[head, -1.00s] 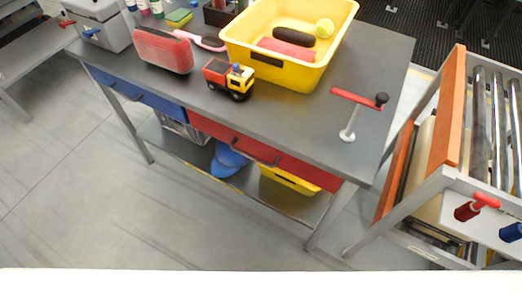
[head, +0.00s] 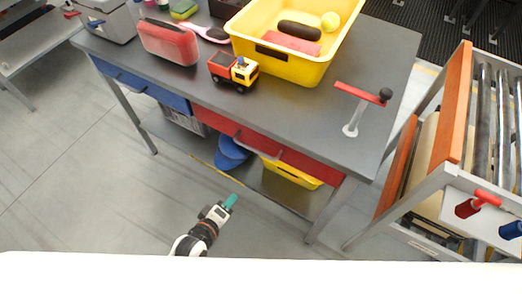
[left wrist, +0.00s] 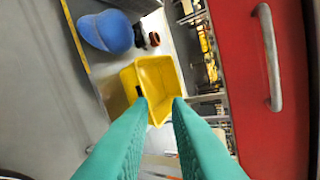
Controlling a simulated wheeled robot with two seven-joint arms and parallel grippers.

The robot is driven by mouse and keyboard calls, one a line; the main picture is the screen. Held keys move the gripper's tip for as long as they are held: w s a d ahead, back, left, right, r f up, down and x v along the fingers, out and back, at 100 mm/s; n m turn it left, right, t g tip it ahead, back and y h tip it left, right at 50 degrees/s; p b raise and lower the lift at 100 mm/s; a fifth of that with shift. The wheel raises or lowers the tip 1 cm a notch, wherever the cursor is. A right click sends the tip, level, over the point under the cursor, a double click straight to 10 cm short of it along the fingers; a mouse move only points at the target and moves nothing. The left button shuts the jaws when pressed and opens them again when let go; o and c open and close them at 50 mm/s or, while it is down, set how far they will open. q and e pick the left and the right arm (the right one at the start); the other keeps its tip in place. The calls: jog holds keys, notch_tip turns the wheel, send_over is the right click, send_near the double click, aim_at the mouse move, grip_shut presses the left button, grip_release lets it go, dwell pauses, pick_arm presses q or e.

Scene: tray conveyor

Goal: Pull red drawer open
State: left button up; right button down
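The red drawer (head: 295,158) is in the right half of the grey workbench's front and looks shut. Its bar handle (head: 256,150) runs along the front. My left gripper (head: 231,201) is below and in front of the drawer, apart from the handle. In the left wrist view the teal fingers (left wrist: 161,101) are spread with nothing between them. There the red drawer front (left wrist: 290,125) fills the right side, and its pale curved handle (left wrist: 270,58) lies to the right of the fingers, untouched. My right gripper is in neither view.
The blue drawer (head: 150,88) is left of the red one. On the lower shelf are a blue cap-like thing (head: 230,152) and a yellow bin (head: 290,174). A yellow tray (head: 290,67) and toy truck (head: 233,72) stand on top. A roller conveyor (head: 455,130) is at right; the floor in front is clear.

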aim_at(261, 152)
pick_arm(q)
jog(key=w+d+r+n+t+h, duration=0.2)
jog(key=d+r+n, duration=0.15)
jog(key=r, duration=0.85)
jog(key=shift+m, duration=0.25)
jog(key=x, duration=1.1)
jog(key=shift+w+d, duration=0.15)
jog(key=shift+d, duration=0.1)
grip_shut()
